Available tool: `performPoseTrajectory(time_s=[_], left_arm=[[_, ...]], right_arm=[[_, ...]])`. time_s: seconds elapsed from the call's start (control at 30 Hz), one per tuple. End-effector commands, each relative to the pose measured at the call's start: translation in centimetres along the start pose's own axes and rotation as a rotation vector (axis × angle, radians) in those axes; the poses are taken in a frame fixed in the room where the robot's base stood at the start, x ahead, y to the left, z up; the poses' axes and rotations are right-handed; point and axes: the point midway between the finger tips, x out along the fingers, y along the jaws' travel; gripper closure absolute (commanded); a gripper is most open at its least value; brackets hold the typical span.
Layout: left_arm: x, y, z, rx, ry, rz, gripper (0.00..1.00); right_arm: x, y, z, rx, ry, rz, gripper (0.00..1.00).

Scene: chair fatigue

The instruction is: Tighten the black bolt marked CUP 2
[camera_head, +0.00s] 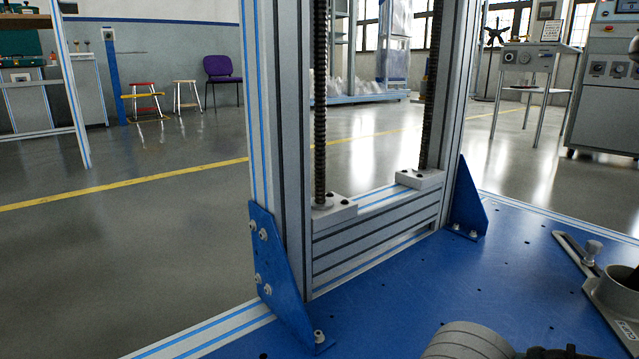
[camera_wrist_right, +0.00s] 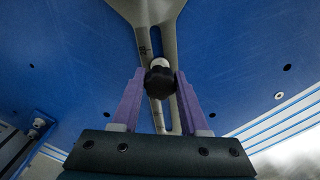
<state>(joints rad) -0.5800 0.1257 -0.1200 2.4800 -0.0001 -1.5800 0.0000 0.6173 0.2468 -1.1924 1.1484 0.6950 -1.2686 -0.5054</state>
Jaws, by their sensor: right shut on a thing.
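In the right wrist view, a black knob-like bolt (camera_wrist_right: 160,82) with a pale top sits on the slot of a grey metal bracket (camera_wrist_right: 170,40). My right gripper (camera_wrist_right: 162,80) is shut on the bolt, with one purple finger on each side of it. Small dark marks show on the bracket, but I cannot read them. In the head view, a grey slotted bracket with a round cup (camera_head: 611,290) stands at the right edge, with a pale-headed bolt (camera_head: 592,250) in its slot. Its label is too small to read surely. My left gripper is out of view.
A blue plate (camera_head: 450,285) with small holes carries the bracket. An upright aluminium frame (camera_head: 283,120) with blue corner brackets (camera_head: 285,285) and two dark threaded rods stands at the plate's left.

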Motion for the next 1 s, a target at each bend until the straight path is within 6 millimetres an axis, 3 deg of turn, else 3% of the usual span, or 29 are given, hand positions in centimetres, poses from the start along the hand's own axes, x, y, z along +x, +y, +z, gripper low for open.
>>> performPoseTrajectory(time_s=[0.27,0.6,1.0], left_arm=[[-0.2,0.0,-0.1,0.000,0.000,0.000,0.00],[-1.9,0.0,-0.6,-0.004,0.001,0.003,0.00],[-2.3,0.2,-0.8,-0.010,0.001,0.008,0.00]], right_arm=[[-0.1,0.0,0.0,0.023,0.000,-0.001,1.00],[-0.1,-0.1,-0.1,0.334,0.000,-0.002,1.00],[-0.2,-0.1,-0.1,0.411,0.001,-0.002,1.00]])
